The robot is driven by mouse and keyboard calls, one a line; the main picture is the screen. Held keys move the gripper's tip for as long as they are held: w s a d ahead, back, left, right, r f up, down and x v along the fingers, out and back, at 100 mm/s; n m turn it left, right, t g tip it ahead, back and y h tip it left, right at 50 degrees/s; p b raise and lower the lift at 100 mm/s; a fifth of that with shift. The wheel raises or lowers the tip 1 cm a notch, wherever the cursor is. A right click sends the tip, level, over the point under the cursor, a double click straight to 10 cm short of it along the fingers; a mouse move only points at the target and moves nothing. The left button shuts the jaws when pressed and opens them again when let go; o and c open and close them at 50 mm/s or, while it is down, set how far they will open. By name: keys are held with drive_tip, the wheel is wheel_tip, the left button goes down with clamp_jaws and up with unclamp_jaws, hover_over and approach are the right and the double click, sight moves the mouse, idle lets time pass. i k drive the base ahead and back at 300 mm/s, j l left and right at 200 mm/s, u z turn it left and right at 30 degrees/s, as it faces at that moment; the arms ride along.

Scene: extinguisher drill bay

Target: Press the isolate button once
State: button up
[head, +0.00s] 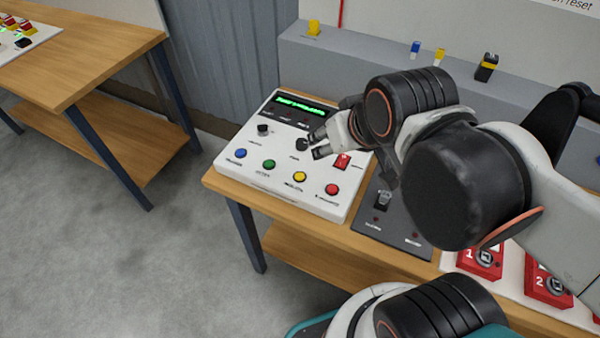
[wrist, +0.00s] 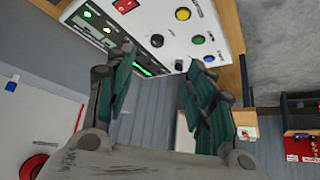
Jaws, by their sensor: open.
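A white control panel (head: 258,183) sits on the wooden bench. Along its front edge is a row of buttons: blue (head: 240,153), green (head: 269,164), yellow (head: 300,176) and red (head: 332,189). The small labels beside them are too blurred to tell surely which is isolate. My gripper (head: 317,145) is open and empty above the panel, behind the yellow button and near a black knob (head: 302,144). In the wrist view the fingers (wrist: 160,60) are spread apart, with the yellow button (wrist: 183,13), green button (wrist: 198,39) and blue button (wrist: 208,58) beyond them.
The panel also has a lit green display (head: 300,105), another black knob (head: 264,130) and a red switch (head: 342,160). A dark grey box (head: 385,222) stands right beside it, then red numbered units (head: 480,262). Another bench (head: 85,55) is at left, with open floor between.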

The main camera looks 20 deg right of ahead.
sight(299, 175)
drive_tip(key=j+z, duration=0.1)
drive_tip(key=j, duration=0.3)
drive_tip(key=k+j+z, duration=0.1)
drive_tip(key=j, duration=0.25)
drive_tip(key=k+j, duration=0.15)
drive_tip(key=j, duration=0.2)
drive_tip(key=k+j+z, duration=0.15)
drive_tip(key=j, duration=0.25)
